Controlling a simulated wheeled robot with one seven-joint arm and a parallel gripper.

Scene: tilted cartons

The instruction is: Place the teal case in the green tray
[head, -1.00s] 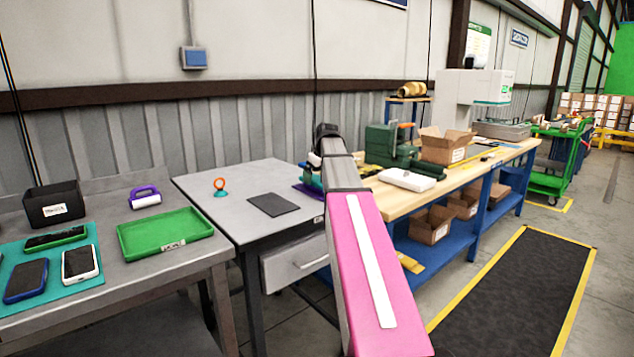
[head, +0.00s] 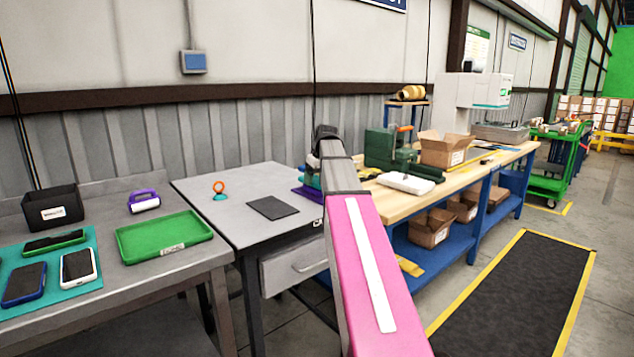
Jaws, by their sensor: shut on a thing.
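The green tray (head: 164,237) lies empty and flat on the grey table at the left. My arm's pink link runs up the middle of the head view, and its dark wrist is above the grey table's right corner. My gripper (head: 311,167) shows only in part at the wrist's left side, mostly hidden by my arm. A small teal-blue piece, seemingly the teal case (head: 313,181), shows just under it, and the gripper is shut on it. A purple thing (head: 306,193) lies below; whether the case touches it is unclear.
Left of the tray, phones lie on a teal mat (head: 75,287). A dark pad (head: 273,207) and orange ring stand (head: 219,190) are on the middle table.

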